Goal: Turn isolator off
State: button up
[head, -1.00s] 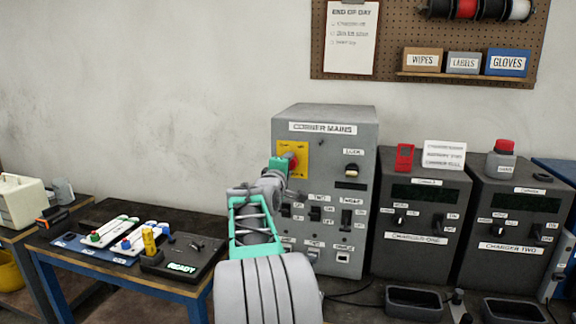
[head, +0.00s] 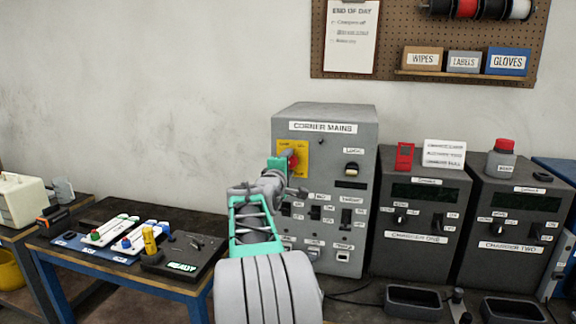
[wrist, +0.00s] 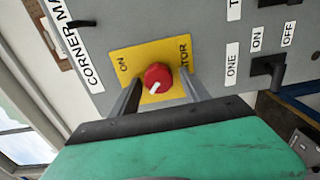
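The isolator is a round red knob (wrist: 158,77) with a white mark on a yellow plate (wrist: 125,52). The plate is on the front of the grey CORNER MAINS cabinet (head: 325,118). In the wrist view the mark points down-left, away from the ON label, towards a plate corner partly hidden by a finger. My gripper (wrist: 162,93) is at the plate with one finger on each side of the knob. Gaps show between the fingers and the knob. In the head view the knob (head: 292,157) is partly covered by my gripper.
Black switches (head: 315,213) line the cabinet below, with a LOCK knob (head: 352,169) to the right. Two dark chargers (head: 421,175) stand to the right of the cabinet. A low table (head: 180,285) with trays is at left. The wall above the table is clear.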

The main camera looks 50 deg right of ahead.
jog(key=shift+o, duration=0.3)
jog(key=b+v, duration=0.1)
jog(key=v, duration=0.6)
jog(key=shift+s+a+b, duration=0.2)
jog(key=shift+a+b, duration=0.2)
